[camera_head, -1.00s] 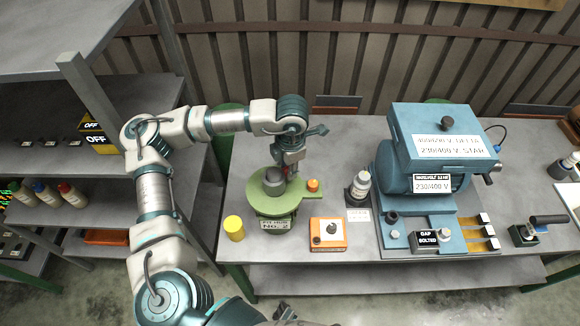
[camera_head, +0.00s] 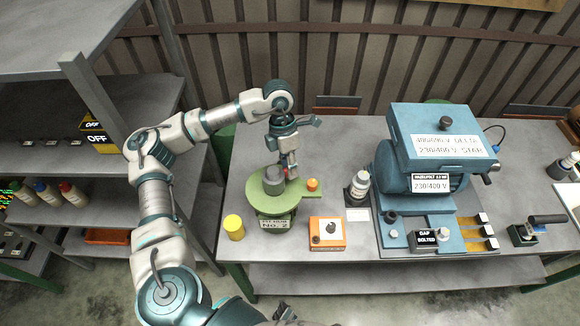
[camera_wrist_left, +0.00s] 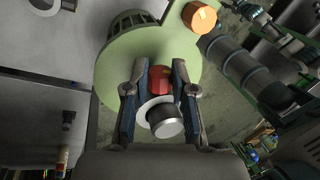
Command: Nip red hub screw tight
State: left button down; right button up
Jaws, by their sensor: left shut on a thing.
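The red hub screw (camera_wrist_left: 160,80) shows in the left wrist view between the two fingers of my left gripper (camera_wrist_left: 160,92), which is shut on it. The screw sits beside a grey cylindrical hub (camera_wrist_left: 165,121) on a round green fixture (camera_wrist_left: 115,72). In the head view the left gripper (camera_head: 290,172) reaches down from above onto the green fixture (camera_head: 280,203), just right of the grey hub (camera_head: 272,174). The screw is mostly hidden there by the fingers. The fixture bears an orange knob (camera_head: 312,184) on its right arm and a "No. 2" label. My right gripper is not clearly in view.
A yellow cylinder (camera_head: 234,227) stands left of the fixture. An orange box with a black knob (camera_head: 327,233) stands in front right. A bottle (camera_head: 359,184) and the large blue motor (camera_head: 432,150) stand to the right. Bare grey bench (camera_head: 240,180) lies left of the fixture.

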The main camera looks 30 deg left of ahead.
pick_arm(q)
jog(key=shift+w+a+g+h, duration=0.15)
jog(key=shift+g+h, duration=0.35)
jog(key=shift+h, duration=0.3)
jog(key=shift+a+f+g+h, duration=0.1)
jog(key=shift+g+h, duration=0.4)
jog(key=shift+h, duration=0.3)
jog(key=g+h, duration=0.1)
jog(key=h, duration=0.2)
jog(key=shift+w+a+f+g, duration=0.15)
jog(key=shift+f+g, duration=0.1)
jog(key=shift+g, duration=0.15)
jog(key=shift+h, duration=0.5)
jog(key=g+h+b, duration=0.1)
jog(key=h, duration=0.1)
jog(key=f+g+h+b, duration=0.1)
jog(key=g+h+b, duration=0.1)
jog(key=h, duration=0.1)
jog(key=shift+a+g, duration=0.1)
jog(key=shift+g, duration=0.2)
jog(key=shift+f+g+h+b, duration=0.1)
jog(key=shift+g+h+b, duration=0.3)
jog(key=shift+h+b, duration=0.25)
pick_arm(e)
jog(key=w+a+r, duration=0.1)
jog(key=w+r, duration=0.4)
jog(key=w, duration=0.3)
jog(key=shift+w+r, duration=0.2)
jog(key=shift+w, duration=0.05)
jog(key=shift+a, duration=0.1)
